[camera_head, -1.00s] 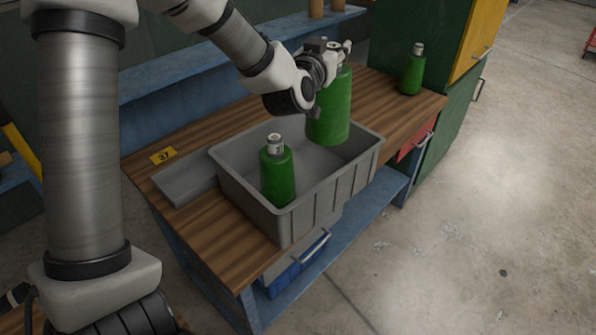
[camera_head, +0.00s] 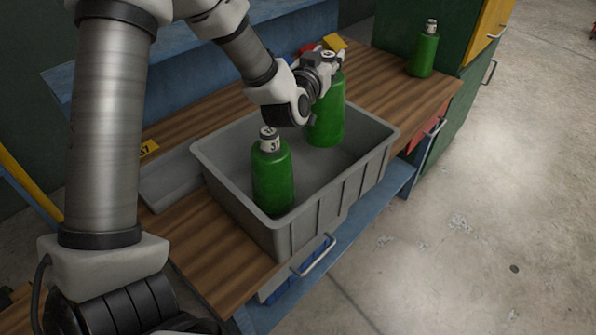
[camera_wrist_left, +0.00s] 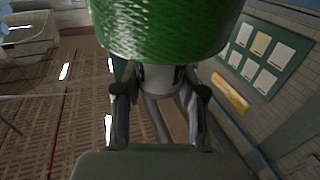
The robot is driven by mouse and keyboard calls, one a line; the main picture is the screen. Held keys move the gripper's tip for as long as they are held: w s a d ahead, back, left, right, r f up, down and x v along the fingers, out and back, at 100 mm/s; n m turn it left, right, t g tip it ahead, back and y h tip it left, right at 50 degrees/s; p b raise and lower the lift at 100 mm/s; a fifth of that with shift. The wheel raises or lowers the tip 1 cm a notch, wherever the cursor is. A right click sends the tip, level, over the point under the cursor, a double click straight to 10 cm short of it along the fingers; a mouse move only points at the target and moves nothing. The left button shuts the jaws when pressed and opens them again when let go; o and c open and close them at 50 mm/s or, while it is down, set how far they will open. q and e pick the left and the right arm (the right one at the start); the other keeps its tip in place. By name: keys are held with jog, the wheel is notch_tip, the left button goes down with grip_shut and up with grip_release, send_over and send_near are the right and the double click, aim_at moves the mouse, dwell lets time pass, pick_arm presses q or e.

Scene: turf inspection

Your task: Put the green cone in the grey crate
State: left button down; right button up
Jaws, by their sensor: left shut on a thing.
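No cone shape shows; the green things look like bottles with grey necks. My left gripper (camera_head: 322,72) is shut on the neck of one green bottle (camera_head: 327,118). This bottle hangs upright with its lower part inside the grey crate (camera_head: 343,205), at the back right; I cannot tell if it touches the floor. In the left wrist view the held bottle's green body (camera_wrist_left: 160,30) fills the top, its pale neck between the fingers (camera_wrist_left: 160,98). A second green bottle (camera_head: 272,180) stands in the crate's front left. A third (camera_head: 424,54) stands at the bench's far right.
The crate stands on a wooden bench (camera_head: 215,240). A grey flat piece (camera_head: 165,187) lies left of it, near a yellow tag (camera_head: 149,148). A yellow object (camera_head: 334,42) is behind the gripper. A green cabinet (camera_head: 462,45) borders the far right. Bench between crate and third bottle is clear.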

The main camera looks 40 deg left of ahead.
aim_at(324, 102)
pick_arm(q)
jog(key=shift+f, duration=0.7)
notch_tip(324, 102, down, 10)
jog(key=shift+r+p, duration=0.1)
jog(key=shift+p, duration=0.35)
jog(key=c, duration=0.7)
grip_release()
